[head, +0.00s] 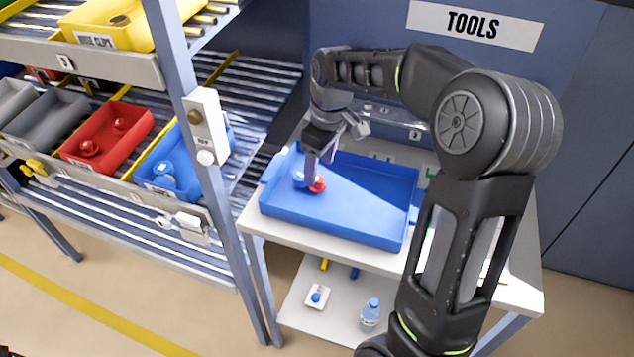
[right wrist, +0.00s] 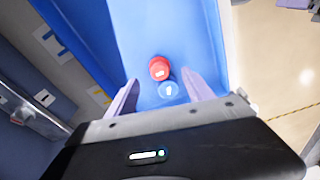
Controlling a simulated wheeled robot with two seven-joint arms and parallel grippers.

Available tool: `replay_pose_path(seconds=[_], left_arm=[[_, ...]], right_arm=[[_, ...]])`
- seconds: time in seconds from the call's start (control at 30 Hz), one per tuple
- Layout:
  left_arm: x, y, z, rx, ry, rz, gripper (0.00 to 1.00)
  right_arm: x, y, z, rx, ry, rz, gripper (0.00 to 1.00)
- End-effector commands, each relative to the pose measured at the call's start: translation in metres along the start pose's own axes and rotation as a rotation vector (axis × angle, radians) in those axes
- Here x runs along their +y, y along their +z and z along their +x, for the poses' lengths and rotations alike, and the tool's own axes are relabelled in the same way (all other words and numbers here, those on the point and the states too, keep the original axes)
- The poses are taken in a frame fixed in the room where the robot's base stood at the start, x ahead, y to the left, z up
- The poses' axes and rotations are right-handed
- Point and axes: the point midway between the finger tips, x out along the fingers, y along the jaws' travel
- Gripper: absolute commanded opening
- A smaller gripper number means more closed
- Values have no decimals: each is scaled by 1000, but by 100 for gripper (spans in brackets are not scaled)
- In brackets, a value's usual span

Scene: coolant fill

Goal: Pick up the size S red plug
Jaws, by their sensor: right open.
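A red plug (head: 318,186) lies in the blue tray (head: 345,228), close beside a blue plug (head: 298,178). In the right wrist view the red plug (right wrist: 159,68) shows a small white label, too small to read. The blue plug (right wrist: 168,90) is nearer the gripper body there. My right gripper (head: 312,180) points down into the tray, partly hiding the plugs. In the right wrist view my right gripper (right wrist: 158,80) is open, its fingers on either side of the plugs, with nothing visibly held. My left gripper is not in view.
A rack on the left holds a red bin (head: 128,142) with red plugs and a blue bin (head: 187,184) with blue parts. A rack post (head: 187,90) stands left of the tray. A bottle (head: 370,314) stands on the shelf below. The tray's right part is clear.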

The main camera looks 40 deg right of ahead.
Motion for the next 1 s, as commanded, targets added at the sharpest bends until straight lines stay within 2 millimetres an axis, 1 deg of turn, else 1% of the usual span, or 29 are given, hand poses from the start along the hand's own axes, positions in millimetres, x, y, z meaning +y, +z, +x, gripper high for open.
replay_pose_path(seconds=[0.17, 0.33, 0.4, 0.5, 1.0], left_arm=[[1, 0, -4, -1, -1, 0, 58], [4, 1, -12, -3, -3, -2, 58], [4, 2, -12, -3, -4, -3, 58], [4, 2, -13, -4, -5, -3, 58], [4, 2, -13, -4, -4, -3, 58]], right_arm=[[0, 0, 6, -1, -1, 0, 61], [0, 0, 30, -4, -3, 0, 61], [0, 0, 41, -3, -2, 1, 61], [0, 0, 50, -2, -1, 1, 61], [0, 0, 52, 1, 0, 0, 61]])
